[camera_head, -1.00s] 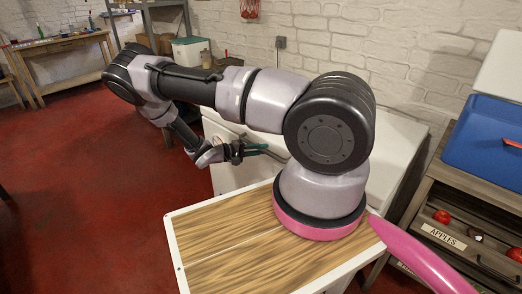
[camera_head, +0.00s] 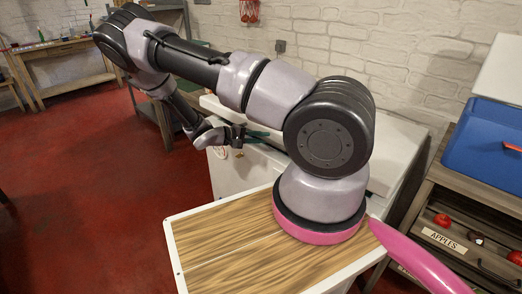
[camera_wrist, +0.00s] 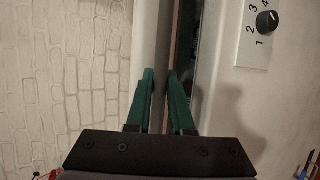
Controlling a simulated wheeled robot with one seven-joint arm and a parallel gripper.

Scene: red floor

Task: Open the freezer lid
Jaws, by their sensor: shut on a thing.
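The white chest freezer (camera_head: 235,177) stands behind my arm, against the wall. Its white lid (camera_head: 398,150) is partly hidden by my arm in the head view. My gripper (camera_head: 258,135) is at the freezer's front upper edge. In the wrist view, the green fingers (camera_wrist: 161,78) straddle the lid edge (camera_wrist: 147,35) and are shut on it. A dark, brownish gap shows between the lid and the freezer body (camera_wrist: 212,70), so the lid looks slightly raised. The exact finger contact is partly hidden.
A numbered dial (camera_wrist: 267,22) is on the freezer front. A wooden-topped surface (camera_head: 215,255) lies in front of my arm base. A crate shelf with a blue box (camera_head: 487,140) stands at right. Workbenches are at the back left; the red floor (camera_head: 90,200) at left is clear.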

